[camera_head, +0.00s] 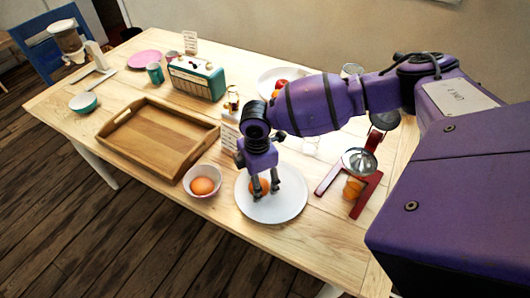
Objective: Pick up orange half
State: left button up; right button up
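An orange half (263,184) lies on a round white plate (287,208) near the table's front edge. My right gripper (266,193) points down over the plate, coming in from the right. Its two fingers stand apart, with the orange half between and behind them; the left finger covers part of it. I cannot tell whether either finger touches the fruit. My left gripper is not in view.
A white bowl (190,173) with an orange-brown round item stands left of the plate. A wooden tray (140,151) lies beyond it. A red-framed juicer (370,185) stands right of the plate. A teal radio (197,78) is farther back. My arm hides part of the table.

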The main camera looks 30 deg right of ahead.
jog(key=shift+f, duration=0.2)
jog(key=c, duration=0.7)
jog(key=shift+c, duration=0.2)
jog(key=shift+r, duration=0.2)
